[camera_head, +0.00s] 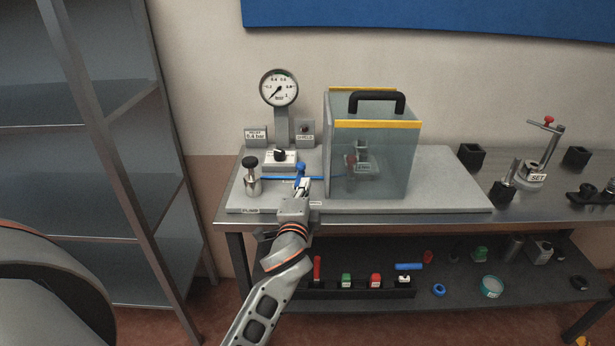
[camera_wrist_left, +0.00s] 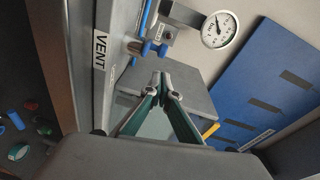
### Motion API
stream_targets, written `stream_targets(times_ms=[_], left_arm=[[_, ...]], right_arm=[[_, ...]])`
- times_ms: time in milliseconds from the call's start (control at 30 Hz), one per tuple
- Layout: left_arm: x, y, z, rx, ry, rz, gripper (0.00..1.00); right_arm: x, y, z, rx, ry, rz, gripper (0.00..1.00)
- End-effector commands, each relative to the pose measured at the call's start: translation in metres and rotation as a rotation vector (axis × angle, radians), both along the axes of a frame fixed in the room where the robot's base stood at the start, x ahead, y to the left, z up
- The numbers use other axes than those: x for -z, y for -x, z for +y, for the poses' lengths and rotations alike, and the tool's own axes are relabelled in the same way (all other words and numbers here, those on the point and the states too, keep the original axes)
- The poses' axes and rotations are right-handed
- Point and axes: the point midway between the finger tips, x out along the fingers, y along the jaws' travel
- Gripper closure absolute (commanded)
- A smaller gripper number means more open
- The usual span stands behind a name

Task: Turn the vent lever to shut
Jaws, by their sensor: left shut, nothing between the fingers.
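The blue vent lever (camera_head: 300,168) stands up on a thin blue tube line on the grey base plate, left of the clear box. The lever also shows in the left wrist view (camera_wrist_left: 153,48), just beyond the fingertips. A white VENT label (camera_wrist_left: 99,51) is on the plate's edge there. My left gripper (camera_head: 301,187) is shut and empty, its tips pointing at the lever from the front. In the left wrist view its fingertips (camera_wrist_left: 164,84) meet, with a small gap seen between them and the lever; contact is hard to judge. My right gripper is out of view.
A gauge (camera_head: 278,88) stands behind the lever, with a black-knobbed valve (camera_head: 251,174) at left. The clear box (camera_head: 389,170) with a black handle is close on the right. A steel shelf rack (camera_head: 120,150) is at far left. Small parts lie on the lower shelf.

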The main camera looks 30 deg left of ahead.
Motion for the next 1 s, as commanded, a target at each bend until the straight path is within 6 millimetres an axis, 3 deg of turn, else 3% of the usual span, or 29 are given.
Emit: stream_targets(times_ms=[100, 300, 867, 1000], left_arm=[[0.000, 0.020, -0.007, 0.000, 0.002, 0.000, 1.00], [-0.001, 0.036, -0.014, -0.001, 0.001, 0.000, 1.00], [-0.002, 0.039, -0.014, -0.001, 0.000, 0.000, 1.00], [0.014, 0.043, -0.019, 0.021, 0.035, 0.014, 1.00]], right_arm=[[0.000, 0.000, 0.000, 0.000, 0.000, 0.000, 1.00], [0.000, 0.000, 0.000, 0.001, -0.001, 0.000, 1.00], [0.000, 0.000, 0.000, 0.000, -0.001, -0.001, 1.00], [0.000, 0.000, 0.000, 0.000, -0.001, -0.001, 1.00]])
